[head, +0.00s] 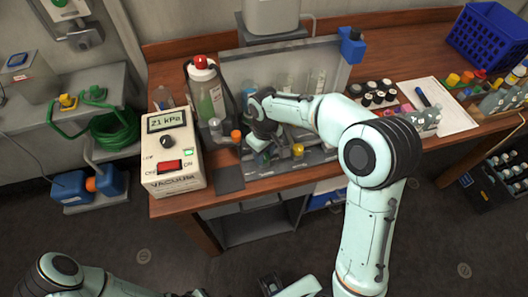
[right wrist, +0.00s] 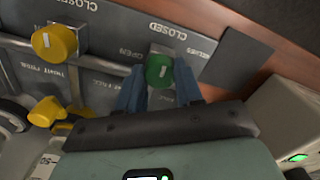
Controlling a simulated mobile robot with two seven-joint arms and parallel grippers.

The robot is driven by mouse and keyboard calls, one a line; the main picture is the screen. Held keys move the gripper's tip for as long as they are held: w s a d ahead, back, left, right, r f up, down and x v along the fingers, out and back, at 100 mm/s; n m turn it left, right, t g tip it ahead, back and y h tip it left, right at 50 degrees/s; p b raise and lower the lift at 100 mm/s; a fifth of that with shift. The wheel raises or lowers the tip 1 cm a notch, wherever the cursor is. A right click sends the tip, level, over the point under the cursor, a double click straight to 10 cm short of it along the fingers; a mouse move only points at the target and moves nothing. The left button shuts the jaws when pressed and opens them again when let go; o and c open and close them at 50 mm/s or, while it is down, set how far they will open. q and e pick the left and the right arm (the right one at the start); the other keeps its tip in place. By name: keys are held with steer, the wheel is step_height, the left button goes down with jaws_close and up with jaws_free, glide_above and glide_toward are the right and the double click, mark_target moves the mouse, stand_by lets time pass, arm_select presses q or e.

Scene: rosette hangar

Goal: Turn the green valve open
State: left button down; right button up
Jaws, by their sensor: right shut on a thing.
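The green valve (right wrist: 158,70) is a round knob with a pale mark on its face. It sits on a grey panel (right wrist: 115,52) with the words OPEN and CLOSED printed near it. My right gripper (right wrist: 160,84) is shut on the green valve, one blue finger on each side of it. In the head view my right gripper (head: 261,143) reaches down to the panel at the bench's front and largely hides the valve. My left arm (head: 60,277) shows at the bottom left; its gripper cannot be made out clearly.
Two yellow knobs (right wrist: 54,41) sit on the same panel. A vacuum unit (head: 172,150) reading 21 kPa stands left of my right gripper, near a red-capped bottle (head: 203,90). Small vials and a paper sheet (head: 445,112) lie to the right on the wooden bench.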

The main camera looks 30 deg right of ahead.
steer(key=n+p, duration=0.1)
steer(key=n, duration=0.3)
steer(key=shift+r, duration=0.1)
steer(key=n+p, duration=0.1)
steer(key=n, duration=0.4)
steer(key=n+p, duration=0.1)
steer(key=n, duration=0.3)
steer(key=shift+w, duration=0.1)
arm_select(q)
steer(key=w+r+p, duration=0.1)
steer(key=w+r, duration=0.3)
steer(key=r, duration=0.1)
steer(key=shift+w+r+t, duration=0.2)
steer(key=shift+r+t, duration=0.1)
steer(key=shift+r, duration=0.1)
arm_select(e)
steer(key=shift+n, duration=2.2)
steer(key=o, duration=1)
steer(key=shift+o, duration=0.2)
